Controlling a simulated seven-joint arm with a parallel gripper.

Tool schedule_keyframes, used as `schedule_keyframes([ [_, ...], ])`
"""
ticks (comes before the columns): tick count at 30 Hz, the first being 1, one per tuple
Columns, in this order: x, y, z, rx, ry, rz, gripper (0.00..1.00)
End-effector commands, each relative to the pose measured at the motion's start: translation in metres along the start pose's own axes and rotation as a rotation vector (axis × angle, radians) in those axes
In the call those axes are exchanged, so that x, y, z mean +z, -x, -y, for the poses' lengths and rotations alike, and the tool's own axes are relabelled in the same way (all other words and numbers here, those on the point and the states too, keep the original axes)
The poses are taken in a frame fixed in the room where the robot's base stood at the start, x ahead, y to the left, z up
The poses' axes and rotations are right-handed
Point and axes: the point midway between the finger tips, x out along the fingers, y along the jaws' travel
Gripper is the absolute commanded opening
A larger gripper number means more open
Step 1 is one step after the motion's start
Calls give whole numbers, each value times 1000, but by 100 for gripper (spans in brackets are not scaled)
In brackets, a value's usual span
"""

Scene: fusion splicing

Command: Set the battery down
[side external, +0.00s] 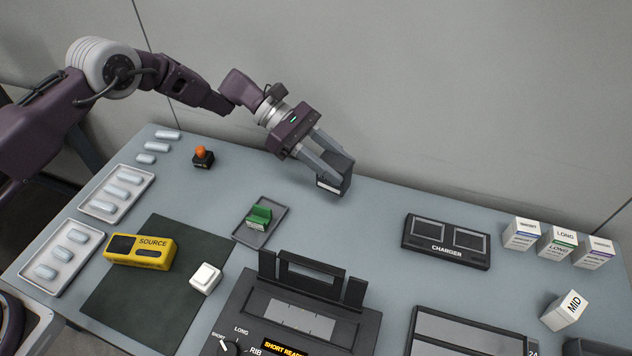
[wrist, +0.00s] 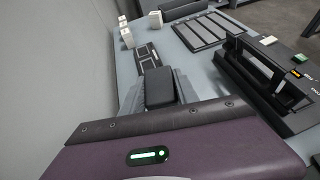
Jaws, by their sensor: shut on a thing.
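A dark, blocky battery (side external: 336,174) with a pale lower face is held tilted between the fingers of my gripper (side external: 322,158), near the back edge of the table. In the side external view it is left of and behind the charger (side external: 446,242), apart from it. I cannot tell whether its lower edge touches the table. In the wrist view the battery (wrist: 160,88) shows as a dark block between the fingers, with the charger (wrist: 147,56) beyond it. The charger has two rectangular bays, and no battery shows in them.
The splicer (side external: 300,310) stands at the front middle. A small tray (side external: 272,232) with a green block lies left of the battery. Several white boxes (side external: 556,240) stand right of the charger. A yellow source unit (side external: 140,251) lies on the dark mat. Bare table lies between battery and charger.

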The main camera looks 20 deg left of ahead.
Motion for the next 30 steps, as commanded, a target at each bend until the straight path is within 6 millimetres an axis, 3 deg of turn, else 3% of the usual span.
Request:
schedule_keyframes([
  [4,7,3,0,0,0,2,0],
  [8,1,13,0,15,9,2,0],
  [11,-14,40,1,57,31,5,0],
  [17,-58,125,24,202,102,14,0],
  [21,-89,191,63,343,167,12,0],
  [24,-102,225,95,432,209,10,0],
  [27,-109,245,120,494,239,6,0],
  [30,-114,252,133,525,253,2,0],
])
